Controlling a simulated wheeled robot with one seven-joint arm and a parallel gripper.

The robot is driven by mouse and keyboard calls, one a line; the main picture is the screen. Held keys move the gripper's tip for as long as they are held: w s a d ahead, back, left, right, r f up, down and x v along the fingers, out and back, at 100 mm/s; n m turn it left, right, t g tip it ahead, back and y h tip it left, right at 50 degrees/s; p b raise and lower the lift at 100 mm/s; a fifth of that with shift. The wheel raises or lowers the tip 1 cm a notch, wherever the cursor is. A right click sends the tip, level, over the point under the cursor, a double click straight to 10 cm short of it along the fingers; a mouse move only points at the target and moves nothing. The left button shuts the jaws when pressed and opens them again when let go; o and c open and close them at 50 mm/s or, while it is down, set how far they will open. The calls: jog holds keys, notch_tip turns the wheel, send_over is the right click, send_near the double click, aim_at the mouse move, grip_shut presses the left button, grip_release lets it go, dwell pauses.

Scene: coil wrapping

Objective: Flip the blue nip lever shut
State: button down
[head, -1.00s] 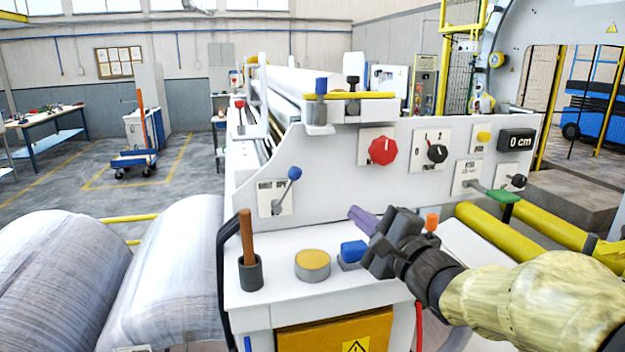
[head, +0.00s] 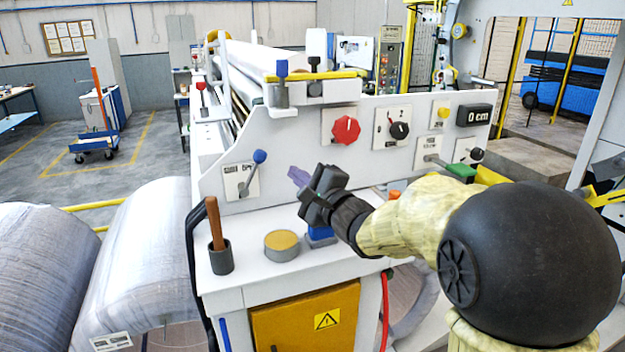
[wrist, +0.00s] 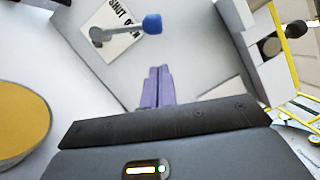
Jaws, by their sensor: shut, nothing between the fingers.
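The blue nip lever (head: 260,157) is on the machine's white side panel. It has a grey arm, a round blue knob and a white SHUT/OPEN plate (head: 240,182). In the head view it leans up and to the right, to the OPEN side. My gripper (head: 297,175) is to the right of the lever and a little lower, apart from it. Its purple fingers are together and empty. In the wrist view the blue knob (wrist: 152,24) is just beyond the fingertips (wrist: 158,72), with a gap between.
A red knob (head: 345,130) and a black selector (head: 399,131) are up right. Wrapped coils (head: 140,260) lie left.

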aim_at(252, 172)
jog(key=a, duration=0.1)
jog(key=w+a+r+p, duration=0.1)
jog(key=a, duration=0.1)
jog(key=a+p, duration=0.1)
jog(key=shift+w+a+r, duration=0.2)
jog(key=shift+w+r, duration=0.1)
jog(key=shift+w, duration=0.1)
jog(key=shift+a, duration=0.15)
